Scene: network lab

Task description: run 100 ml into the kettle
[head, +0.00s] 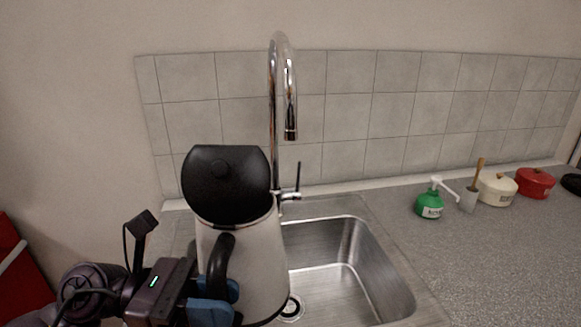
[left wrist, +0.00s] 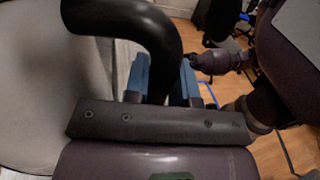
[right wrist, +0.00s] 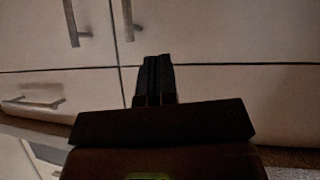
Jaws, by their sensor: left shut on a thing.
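The kettle (head: 250,265), pale with a black handle (head: 218,262), is held upright over the left part of the sink (head: 345,270). Its black lid (head: 225,185) appears swung up, with its knob facing me, and hides the kettle's mouth. My left gripper (head: 212,302) is shut on the handle; the left wrist view shows its blue fingers (left wrist: 163,80) at the handle. The chrome tap (head: 274,110) stands behind, its spout end (head: 290,133) above and right of the kettle. Its lever (head: 297,180) points up. No water shows. My right gripper (right wrist: 154,80) is shut and empty, facing cabinet fronts.
On the counter (head: 480,255) right of the sink stand a green soap dispenser (head: 430,203), a brush in a holder (head: 469,199), a cream pot (head: 497,189) and a red pot (head: 535,183). Grey tiles line the wall behind. The counter's front right is clear.

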